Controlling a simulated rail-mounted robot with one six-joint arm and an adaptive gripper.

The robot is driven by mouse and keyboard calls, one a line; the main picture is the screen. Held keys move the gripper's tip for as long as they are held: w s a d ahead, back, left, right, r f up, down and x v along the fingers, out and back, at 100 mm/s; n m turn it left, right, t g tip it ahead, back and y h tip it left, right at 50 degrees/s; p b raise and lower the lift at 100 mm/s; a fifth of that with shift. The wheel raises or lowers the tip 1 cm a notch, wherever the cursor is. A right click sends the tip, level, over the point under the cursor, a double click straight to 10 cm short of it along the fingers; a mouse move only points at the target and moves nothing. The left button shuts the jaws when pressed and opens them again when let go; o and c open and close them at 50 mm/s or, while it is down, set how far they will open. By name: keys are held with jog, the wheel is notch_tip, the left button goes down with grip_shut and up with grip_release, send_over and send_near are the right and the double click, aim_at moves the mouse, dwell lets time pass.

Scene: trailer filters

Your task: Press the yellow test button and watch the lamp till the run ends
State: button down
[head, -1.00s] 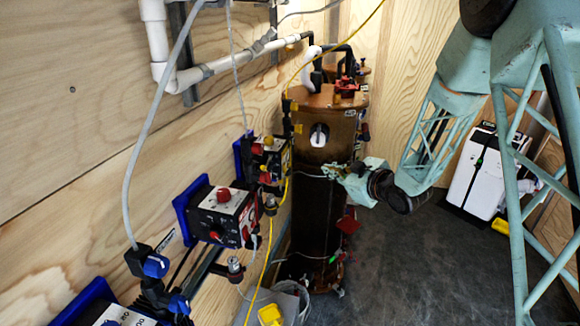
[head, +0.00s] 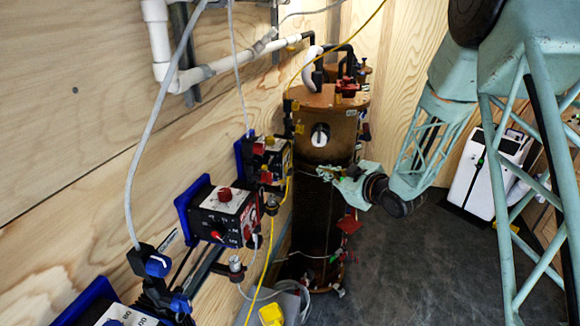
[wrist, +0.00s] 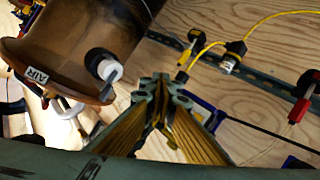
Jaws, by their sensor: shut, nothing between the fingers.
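The nearer box (head: 224,207) has a red button on top and a red knob in front. The farther box (head: 272,158) has a small yellow cap (head: 269,141) on top, which may be the test button, and red parts beside it. I cannot make out which part is the lamp. My gripper (head: 328,173) is in front of the dark tank, to the right of the farther box and apart from it. In the wrist view my gripper (wrist: 161,80) is shut and empty, its tips together.
The brown tank (head: 330,120) stands upright behind my gripper, with a white fitting and an AIR label in the wrist view. Yellow and grey cables hang along the wall. A white unit (head: 485,175) stands at right. Dark floor (head: 410,270) is clear in the middle.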

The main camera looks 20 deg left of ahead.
jog(key=s+a, duration=0.1)
jog(key=a, duration=0.7)
dwell(0.4)
jog(key=shift+s+a+b, duration=0.1)
jog(key=shift+a+b, duration=0.6)
jog(key=shift+a, duration=0.15)
dwell(2.8)
jog(key=shift+d, duration=0.15)
jog(key=shift+d+b, duration=0.35)
jog(key=shift+d, duration=0.25)
jog(key=shift+d, duration=0.2)
jog(key=shift+w+d+b, duration=0.2)
jog(key=shift+d+b, duration=0.05)
jog(key=shift+d, duration=0.9)
jog(key=shift+w+d+b, duration=0.2)
jog(key=shift+d+b, duration=0.05)
jog(key=shift+d, duration=0.9)
